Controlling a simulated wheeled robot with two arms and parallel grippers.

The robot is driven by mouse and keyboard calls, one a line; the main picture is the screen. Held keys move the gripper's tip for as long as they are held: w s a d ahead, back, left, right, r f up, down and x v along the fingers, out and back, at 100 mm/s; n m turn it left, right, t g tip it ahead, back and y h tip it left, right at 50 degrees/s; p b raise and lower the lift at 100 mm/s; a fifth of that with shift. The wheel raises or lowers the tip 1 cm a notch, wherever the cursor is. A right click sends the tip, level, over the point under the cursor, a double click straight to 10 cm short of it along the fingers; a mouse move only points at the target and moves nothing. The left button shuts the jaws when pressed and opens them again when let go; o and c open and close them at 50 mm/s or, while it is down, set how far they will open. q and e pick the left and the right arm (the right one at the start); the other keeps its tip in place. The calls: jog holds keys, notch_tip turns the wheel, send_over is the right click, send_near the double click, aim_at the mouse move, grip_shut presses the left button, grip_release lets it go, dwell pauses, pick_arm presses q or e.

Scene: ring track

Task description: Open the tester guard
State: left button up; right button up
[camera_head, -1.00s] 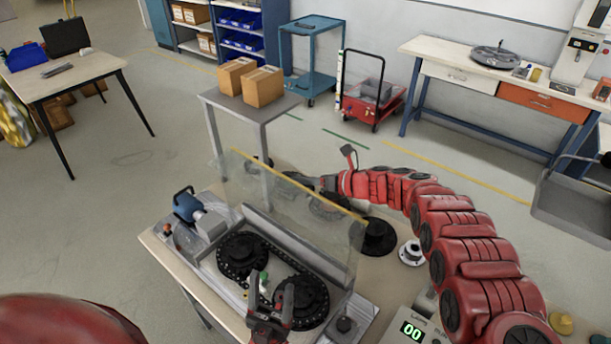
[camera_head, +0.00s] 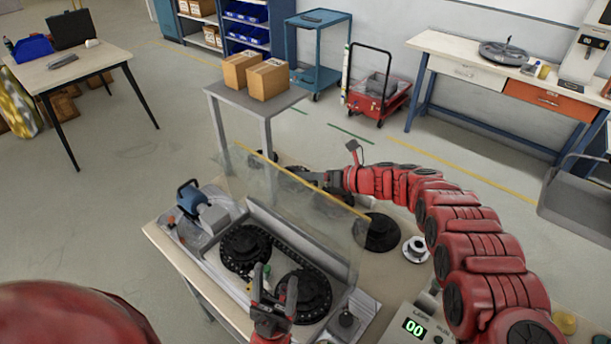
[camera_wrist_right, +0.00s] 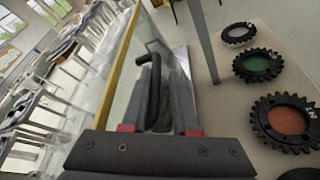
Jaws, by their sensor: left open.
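The tester guard (camera_head: 300,205) is a clear panel with a yellow top edge, standing upright behind the tester's black ring track (camera_head: 246,250). In the right wrist view the guard's yellow edge (camera_wrist_right: 118,72) runs along the left, beside a black handle (camera_wrist_right: 155,75). My right gripper (camera_head: 305,176) is behind the guard in the head view. Its fingers (camera_wrist_right: 156,105) look apart, with the handle between them; contact is unclear. My left gripper (camera_head: 273,285) is open and empty, above the front of the track near the right black wheel (camera_head: 304,294).
A black round part (camera_head: 378,232) and a pale flanged part (camera_head: 415,249) lie right of the guard. Toothed rings (camera_wrist_right: 287,122) lie right in the wrist view.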

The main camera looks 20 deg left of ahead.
jog(key=p+v, duration=0.4)
jog(key=v, duration=1.3)
jog(key=shift+d+f, duration=0.2)
